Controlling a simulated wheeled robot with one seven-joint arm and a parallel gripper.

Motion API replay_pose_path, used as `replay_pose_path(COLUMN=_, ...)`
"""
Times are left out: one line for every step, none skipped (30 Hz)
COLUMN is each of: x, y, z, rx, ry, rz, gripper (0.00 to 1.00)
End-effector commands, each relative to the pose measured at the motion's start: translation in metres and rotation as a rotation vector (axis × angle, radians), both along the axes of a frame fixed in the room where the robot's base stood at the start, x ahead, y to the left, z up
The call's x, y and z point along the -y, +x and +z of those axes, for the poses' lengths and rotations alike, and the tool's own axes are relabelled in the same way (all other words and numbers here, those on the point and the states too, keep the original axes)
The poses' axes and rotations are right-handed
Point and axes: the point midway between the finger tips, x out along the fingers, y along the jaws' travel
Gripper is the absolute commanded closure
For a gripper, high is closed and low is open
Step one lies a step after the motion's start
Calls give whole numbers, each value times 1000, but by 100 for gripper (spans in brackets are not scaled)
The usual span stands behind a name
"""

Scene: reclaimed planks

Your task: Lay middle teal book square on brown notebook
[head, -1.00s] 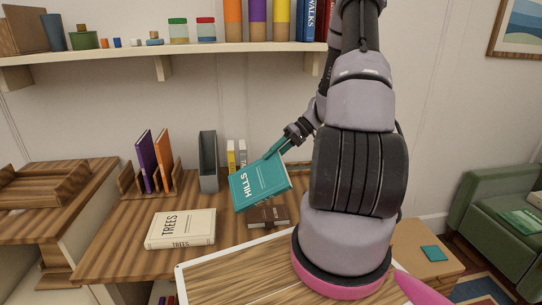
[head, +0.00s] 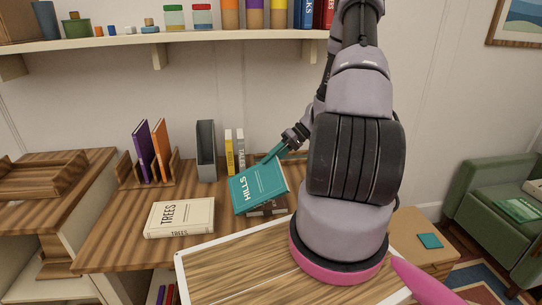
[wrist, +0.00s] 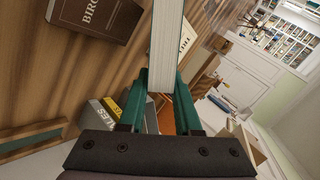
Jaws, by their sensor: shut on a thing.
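The teal book (head: 260,186), with HILLS on its cover, is tilted in the air in the head view. My gripper (head: 274,154) is shut on its far edge. In the wrist view the book shows edge-on, as a pale page block (wrist: 167,45) between the teal fingers (wrist: 161,78). The brown notebook (head: 268,209) lies flat on the desk, mostly hidden behind the teal book in the head view. It shows at the top left of the wrist view (wrist: 97,16), apart from the held book. I cannot tell the exact gap between them.
A cream TREES book (head: 180,217) lies on the desk to the left. A grey file holder (head: 206,151), a yellow book (head: 229,152) and a rack with purple and orange books (head: 150,165) stand behind. A wood-topped tray or table (head: 235,270) with a pale rim is in front.

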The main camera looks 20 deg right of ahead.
Motion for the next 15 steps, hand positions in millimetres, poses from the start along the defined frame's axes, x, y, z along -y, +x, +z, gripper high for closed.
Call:
replay_pose_path(x=0, y=0, z=-2, rx=0, ry=1, rz=-1, gripper=100)
replay_pose_path(x=0, y=0, z=-2, rx=0, ry=1, rz=-1, gripper=100)
replay_pose_path(x=0, y=0, z=-3, rx=0, ry=1, rz=-1, gripper=100)
replay_pose_path(x=0, y=0, z=-4, rx=0, ry=1, rz=-1, gripper=100)
replay_pose_path(x=0, y=0, z=-4, rx=0, ry=1, rz=-1, gripper=100)
replay_pose_path(x=0, y=0, z=-5, rx=0, ry=1, rz=-1, gripper=100)
replay_pose_path(x=0, y=0, z=-5, rx=0, ry=1, rz=-1, gripper=100)
replay_pose_path(x=0, y=0, z=-5, rx=0, ry=1, rz=-1, gripper=100)
replay_pose_path(x=0, y=0, z=-5, rx=0, ry=1, rz=-1, gripper=100)
replay_pose_path(x=0, y=0, z=-5, rx=0, ry=1, rz=-1, gripper=100)
replay_pose_path(x=0, y=0, z=-5, rx=0, ry=1, rz=-1, gripper=100)
replay_pose_path(x=0, y=0, z=-5, rx=0, ry=1, rz=-1, gripper=100)
replay_pose_path(x=0, y=0, z=-5, rx=0, ry=1, rz=-1, gripper=100)
replay_pose_path(x=0, y=0, z=-5, rx=0, ry=1, rz=-1, gripper=100)
replay_pose_path(x=0, y=0, z=-5, rx=0, ry=1, rz=-1, gripper=52)
